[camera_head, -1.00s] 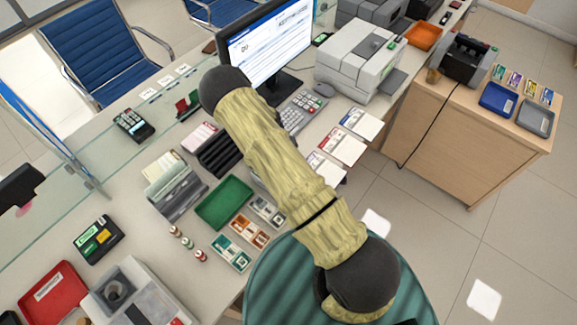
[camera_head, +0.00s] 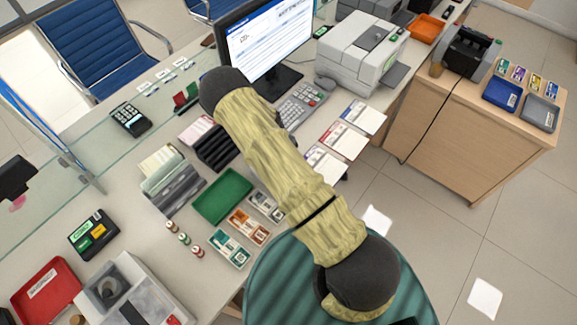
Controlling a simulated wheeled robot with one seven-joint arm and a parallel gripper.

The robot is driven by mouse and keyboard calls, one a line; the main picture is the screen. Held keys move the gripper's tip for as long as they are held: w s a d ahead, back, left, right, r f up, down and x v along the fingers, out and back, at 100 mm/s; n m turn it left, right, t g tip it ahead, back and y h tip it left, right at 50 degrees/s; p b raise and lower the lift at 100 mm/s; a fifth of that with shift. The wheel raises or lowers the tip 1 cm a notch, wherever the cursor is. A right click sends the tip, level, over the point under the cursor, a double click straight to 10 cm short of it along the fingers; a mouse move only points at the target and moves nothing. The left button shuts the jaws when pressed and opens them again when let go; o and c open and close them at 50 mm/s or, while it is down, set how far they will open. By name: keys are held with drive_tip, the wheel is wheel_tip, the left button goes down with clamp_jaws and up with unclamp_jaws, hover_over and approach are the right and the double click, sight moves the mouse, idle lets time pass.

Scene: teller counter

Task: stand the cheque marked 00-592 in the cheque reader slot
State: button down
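My arm, in a yellowish sleeve with dark joints, crosses the middle of the head view, but my gripper is not visible. No marking 00-592 can be read anywhere, so I cannot tell which paper is that cheque. Pale and pinkish slips stand in a grey slotted holder (camera_head: 176,188) and beside a black slotted holder (camera_head: 214,150), left of my arm. I cannot tell for certain which device is the cheque reader; a grey-white machine (camera_head: 140,282) stands at the bottom left, and a larger white one (camera_head: 358,52) stands right of the monitor.
A green tray (camera_head: 222,196), banknote bundles (camera_head: 230,247) and small coin rolls (camera_head: 184,238) lie on the counter. A red tray (camera_head: 45,290) is at the lower left. A monitor (camera_head: 268,45) and keypad (camera_head: 300,103) stand behind my arm. A glass screen edges the counter.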

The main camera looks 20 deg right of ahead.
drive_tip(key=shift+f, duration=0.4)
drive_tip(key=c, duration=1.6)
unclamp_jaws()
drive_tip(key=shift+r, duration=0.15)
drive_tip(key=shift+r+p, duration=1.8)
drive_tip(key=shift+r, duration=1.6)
